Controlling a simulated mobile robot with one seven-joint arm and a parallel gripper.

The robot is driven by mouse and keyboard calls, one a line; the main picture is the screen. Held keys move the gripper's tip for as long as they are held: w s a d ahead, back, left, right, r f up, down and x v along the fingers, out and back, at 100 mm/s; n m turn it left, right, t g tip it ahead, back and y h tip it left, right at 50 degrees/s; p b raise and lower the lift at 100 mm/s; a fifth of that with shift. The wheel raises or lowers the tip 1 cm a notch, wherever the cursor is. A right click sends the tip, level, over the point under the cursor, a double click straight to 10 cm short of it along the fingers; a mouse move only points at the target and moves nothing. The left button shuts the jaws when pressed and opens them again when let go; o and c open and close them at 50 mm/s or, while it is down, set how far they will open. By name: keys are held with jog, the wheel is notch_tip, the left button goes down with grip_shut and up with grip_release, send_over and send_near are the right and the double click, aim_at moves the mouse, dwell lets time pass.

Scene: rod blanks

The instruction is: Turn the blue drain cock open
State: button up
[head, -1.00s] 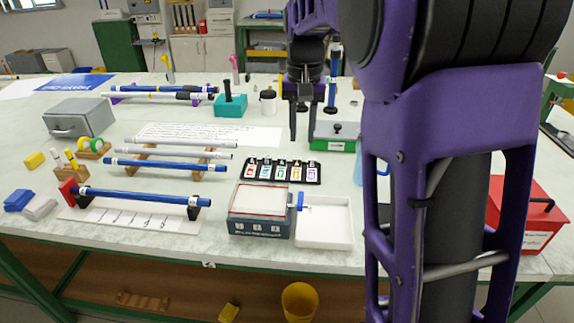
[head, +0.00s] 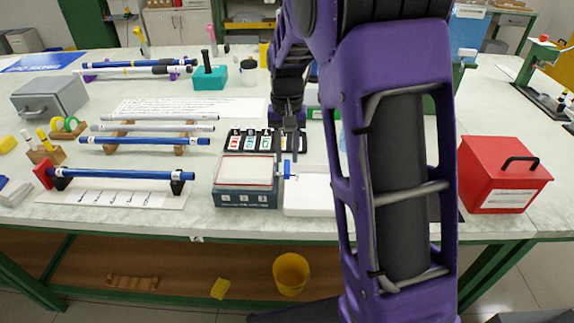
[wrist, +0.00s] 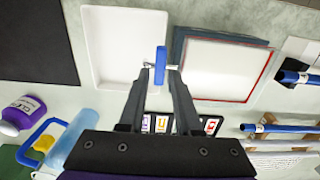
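The blue drain cock (head: 288,169) sticks out from the right side of a dark box-shaped bath (head: 245,197) with a pale, red-edged top. In the wrist view the cock's blue handle (wrist: 160,62) lies crosswise to its short metal stem, beside the bath (wrist: 222,68). A white tray (head: 310,208) is under the cock and also shows in the wrist view (wrist: 112,82). My gripper (wrist: 160,72) is over the cock, with one fingertip on each side of the handle and small gaps visible. In the head view my gripper (head: 289,152) points down just above it.
A black rack of coloured labelled pieces (head: 236,140) stands behind the bath. A blue rod on supports (head: 120,174) lies to the left. A red box (head: 500,175) stands at the right.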

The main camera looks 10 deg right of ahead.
aim_at(287, 166)
jog(key=shift+f, duration=1.7)
grip_shut()
